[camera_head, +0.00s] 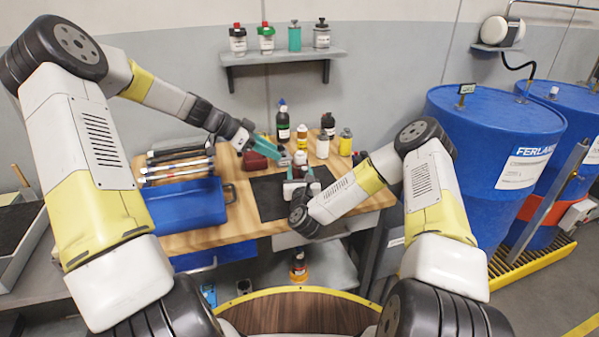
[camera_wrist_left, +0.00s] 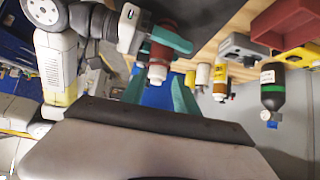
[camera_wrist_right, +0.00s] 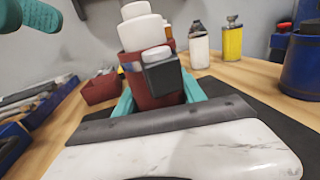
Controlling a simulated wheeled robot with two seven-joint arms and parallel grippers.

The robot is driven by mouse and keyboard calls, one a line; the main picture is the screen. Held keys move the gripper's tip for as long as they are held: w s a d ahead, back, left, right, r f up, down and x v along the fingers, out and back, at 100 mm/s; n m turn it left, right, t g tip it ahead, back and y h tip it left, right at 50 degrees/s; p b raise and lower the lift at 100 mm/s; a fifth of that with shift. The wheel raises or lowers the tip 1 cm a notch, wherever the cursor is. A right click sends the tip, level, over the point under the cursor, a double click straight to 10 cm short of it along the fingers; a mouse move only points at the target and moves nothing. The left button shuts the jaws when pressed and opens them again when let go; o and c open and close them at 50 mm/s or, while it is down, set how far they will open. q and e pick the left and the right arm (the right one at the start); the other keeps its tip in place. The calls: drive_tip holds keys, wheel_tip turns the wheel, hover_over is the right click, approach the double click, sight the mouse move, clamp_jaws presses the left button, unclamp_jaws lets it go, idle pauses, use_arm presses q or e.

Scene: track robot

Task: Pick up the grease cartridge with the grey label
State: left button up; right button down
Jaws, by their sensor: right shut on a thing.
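A dark red, cartridge-like container with a white cap is in my right gripper (camera_head: 302,184). The container shows upright between the teal fingers in the right wrist view (camera_wrist_right: 136,86), and also in the left wrist view (camera_wrist_left: 159,52). A dark grey block with a pale knob (camera_wrist_right: 162,75) covers part of its side. I cannot make out a grey label on it. In the left wrist view the white cap shows in the gap between those fingers. Several slim tubes (camera_head: 180,165) lie at the table's left.
Bottles, a white one (camera_head: 322,147) and a yellow one (camera_head: 345,142) among them, stand behind the grippers. A dark red box (camera_head: 254,160) and a blue tray (camera_head: 186,205) are to the left. A black mat (camera_head: 268,196) lies below. Blue drums (camera_head: 480,150) stand at right.

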use_arm(q)
drive_tip(key=o, duration=0.4)
drive_tip(key=shift+d, duration=0.15)
drive_tip(key=shift+o, duration=0.6)
drive_tip(key=d+m, duration=0.1)
drive_tip(key=m, duration=0.1)
drive_tip(key=s+d+m+g+y, duration=0.1)
drive_tip(key=s+d+m+y, duration=0.1)
drive_tip(key=d+m, duration=0.1)
drive_tip(key=shift+s+r+m+g, duration=0.1)
drive_tip(key=shift+s+m+g, duration=0.05)
drive_tip(key=shift+m+g, duration=0.2)
drive_tip(key=m+t+y, duration=0.3)
drive_tip(key=m+y, duration=0.5)
drive_tip(key=m, duration=0.8)
approach(300, 153)
drive_tip(key=x, duration=0.4)
drive_tip(key=shift+d+r, duration=0.1)
drive_tip(key=shift+d, duration=0.3)
drive_tip(key=shift+a+x, duration=0.2)
drive_tip(key=shift+x, duration=1.25)
drive_tip(key=shift+a+x, duration=0.15)
drive_tip(key=shift+x, duration=1.25)
